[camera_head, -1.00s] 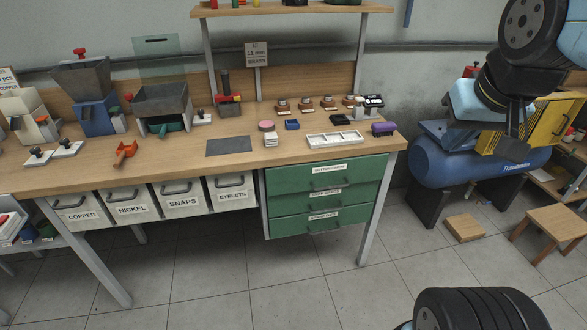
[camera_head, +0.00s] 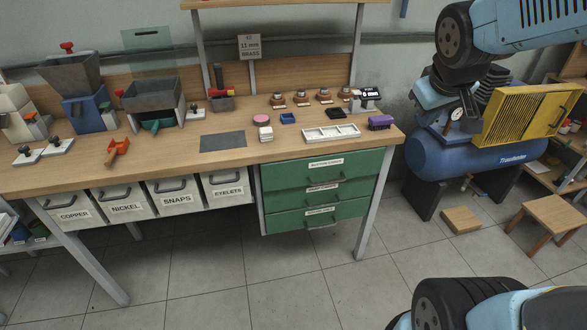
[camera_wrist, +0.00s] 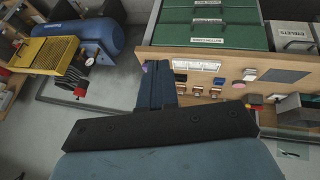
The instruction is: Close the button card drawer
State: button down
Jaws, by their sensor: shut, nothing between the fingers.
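The button card drawer (camera_head: 290,174) is the top green drawer under the right end of the workbench, labelled "BUTTON CARDS". Its front also shows upside down in the wrist view (camera_wrist: 175,41). I cannot tell clearly how far it stands out from the two green drawers below. My gripper (camera_head: 468,116) is up at the right in the head view, in front of the blue compressor and well apart from the drawer. In the wrist view my gripper (camera_wrist: 153,66) shows its fingers together, empty, with the bench edge behind them.
The bench top (camera_head: 245,170) holds a white tray (camera_head: 332,133), a purple item (camera_head: 381,123) and several small tools. Labelled grey bins (camera_head: 177,196) hang left of the drawers. A blue compressor (camera_head: 480,165), a stool (camera_head: 550,212) and a low block (camera_head: 461,220) stand right. Floor before the drawers is clear.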

jog(key=w+a+f+n, duration=0.3)
jog(key=w+f+n, duration=0.25)
jog(key=w, duration=0.35)
jog(key=n+g+y, duration=0.2)
jog(key=n+y, duration=0.5)
jog(key=n, duration=0.4)
send_near(293, 181)
jog(key=s+a+f, duration=0.3)
jog(key=a+f, duration=0.1)
jog(key=f, duration=0.1)
jog(key=w, duration=0.2)
jog(key=shift+w+a, duration=0.25)
jog(key=shift+w, duration=0.1)
jog(key=shift+w+a, duration=0.1)
jog(key=shift+w, duration=0.35)
